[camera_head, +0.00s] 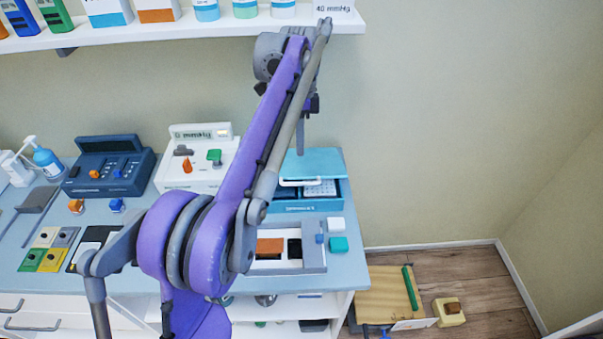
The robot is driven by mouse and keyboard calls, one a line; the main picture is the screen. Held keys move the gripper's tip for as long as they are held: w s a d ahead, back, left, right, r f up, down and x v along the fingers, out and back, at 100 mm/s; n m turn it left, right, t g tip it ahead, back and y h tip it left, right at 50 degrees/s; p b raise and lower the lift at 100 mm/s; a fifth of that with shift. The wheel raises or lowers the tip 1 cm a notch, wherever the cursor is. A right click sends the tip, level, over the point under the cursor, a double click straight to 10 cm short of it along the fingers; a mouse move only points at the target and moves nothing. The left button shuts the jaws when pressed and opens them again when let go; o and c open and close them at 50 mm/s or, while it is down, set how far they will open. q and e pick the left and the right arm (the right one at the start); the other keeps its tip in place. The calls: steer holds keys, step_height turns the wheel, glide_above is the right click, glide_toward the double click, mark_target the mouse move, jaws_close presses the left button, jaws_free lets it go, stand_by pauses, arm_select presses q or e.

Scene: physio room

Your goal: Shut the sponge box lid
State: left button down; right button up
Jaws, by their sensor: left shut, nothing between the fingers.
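The sponge box (295,205) is a blue box at the back right of the counter. Its lighter teal lid (325,162) stands raised at the back, so the box is open. Pale contents with a grid-like pattern show inside, and a white bar lies along the lid's lower edge. My left arm reaches up across the middle of the view and bends down at the top. My left gripper (300,148) points down, shut and empty, in front of or over the lid; I cannot tell if it touches. My arm hides part of the box's left side. My right gripper is out of view.
A white device (205,178) and a dark blue console (108,168) stand left of the box. A tray (313,258) with an orange-brown block and small white and teal blocks (338,244) lie in front. A shelf (180,32) hangs above. Floor lies to the right.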

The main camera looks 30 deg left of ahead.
arm_select(q)
step_height(320, 180, down, 8)
steer(key=shift+s+d+f+b, duration=0.25)
steer(key=shift+s+d+b, duration=0.05)
steer(key=shift+s+d, duration=0.1)
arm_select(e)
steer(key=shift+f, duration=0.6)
arm_select(q)
steer(key=s+f+t+b, duration=0.1)
steer(key=f, duration=0.2)
steer(key=s+d+f+y+b, duration=0.1)
steer(key=f+b, duration=0.1)
steer(key=f, duration=0.1)
steer(key=s+f+t+b, duration=0.1)
steer(key=f+b, duration=0.1)
steer(key=f, duration=0.1)
steer(key=shift+d+f+t+y, duration=0.2)
steer(key=shift+d+t+y, duration=0.1)
steer(key=shift+d, duration=0.05)
steer(key=shift+f, duration=0.25)
steer(key=shift+s+d, duration=0.1)
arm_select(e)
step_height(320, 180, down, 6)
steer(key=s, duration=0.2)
arm_select(q)
steer(key=shift+r, duration=0.1)
